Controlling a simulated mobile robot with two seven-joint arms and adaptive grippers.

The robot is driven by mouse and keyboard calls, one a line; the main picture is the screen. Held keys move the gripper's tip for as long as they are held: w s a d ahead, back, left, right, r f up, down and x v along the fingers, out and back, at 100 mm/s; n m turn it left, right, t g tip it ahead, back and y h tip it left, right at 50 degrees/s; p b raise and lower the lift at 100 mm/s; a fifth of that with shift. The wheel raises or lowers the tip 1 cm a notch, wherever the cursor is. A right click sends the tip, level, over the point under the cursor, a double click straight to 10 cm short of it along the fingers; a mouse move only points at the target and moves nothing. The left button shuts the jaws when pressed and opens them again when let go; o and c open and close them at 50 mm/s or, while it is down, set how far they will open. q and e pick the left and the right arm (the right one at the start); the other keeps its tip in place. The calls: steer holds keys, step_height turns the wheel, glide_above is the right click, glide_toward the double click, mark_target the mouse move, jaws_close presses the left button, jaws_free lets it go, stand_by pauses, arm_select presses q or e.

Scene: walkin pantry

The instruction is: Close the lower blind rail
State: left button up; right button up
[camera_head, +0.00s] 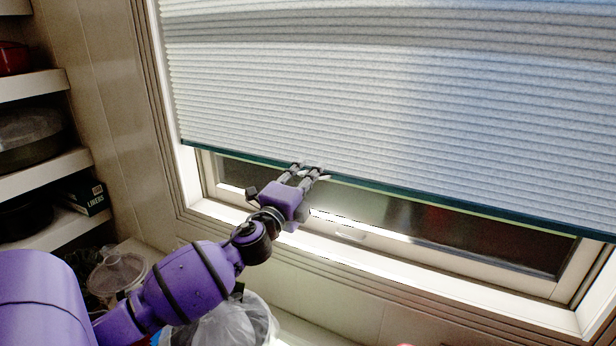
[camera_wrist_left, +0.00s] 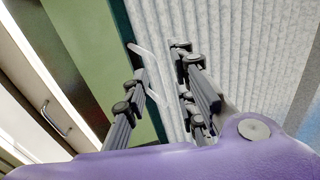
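The pleated grey-white blind (camera_head: 400,110) covers most of the window. Its lower rail (camera_head: 450,202), a dark teal strip along the blind's bottom edge, hangs above the sill with a gap of window below. The rail also shows in the left wrist view (camera_wrist_left: 124,32) as a slanting teal band. My left gripper (camera_head: 309,169) is at the rail, left of its middle, with its fingertips apart. In the left wrist view my left gripper (camera_wrist_left: 162,55) has its fingers over the rail and blind fabric; I cannot tell whether they touch. My right gripper is not in view.
The window sill (camera_head: 350,246) runs below the blind, with a small handle on the lower frame. Shelves (camera_head: 40,175) with pots and a box stand at the left. A bin with a clear liner (camera_head: 235,325) stands below the window, near my left arm.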

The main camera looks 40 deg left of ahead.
arm_select(q)
steer(key=v, duration=1.2)
